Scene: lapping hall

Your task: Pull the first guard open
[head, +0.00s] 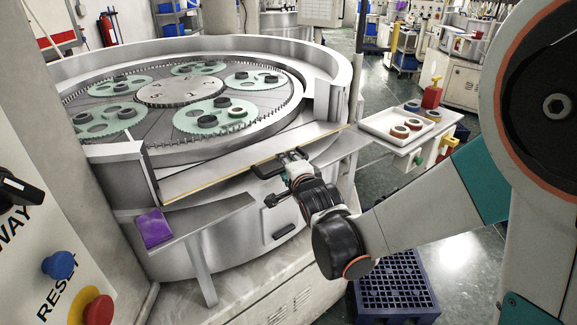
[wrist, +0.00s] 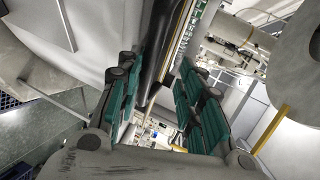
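The guard (head: 225,172) is a pale metal panel with a yellowish edge, spanning the front gap in the round lapping machine's raised rim. It looks closed. A black bar handle (head: 264,170) sits on its front; a dark bar in the wrist view (wrist: 157,50) seems to be this handle. My gripper (head: 288,164) is at the right part of the handle. In the wrist view, its teal-padded fingers (wrist: 160,98) stand apart, with the bar running between them. I see no clear grip on the bar; contact with the left pads cannot be told.
A metal shelf with a purple block (head: 154,228) juts out left of my gripper. A control panel with a blue button (head: 59,265) and red button (head: 98,310) stands at near left. A white tray (head: 372,124) of rings stands right; a blue crate (head: 396,285) is on the floor.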

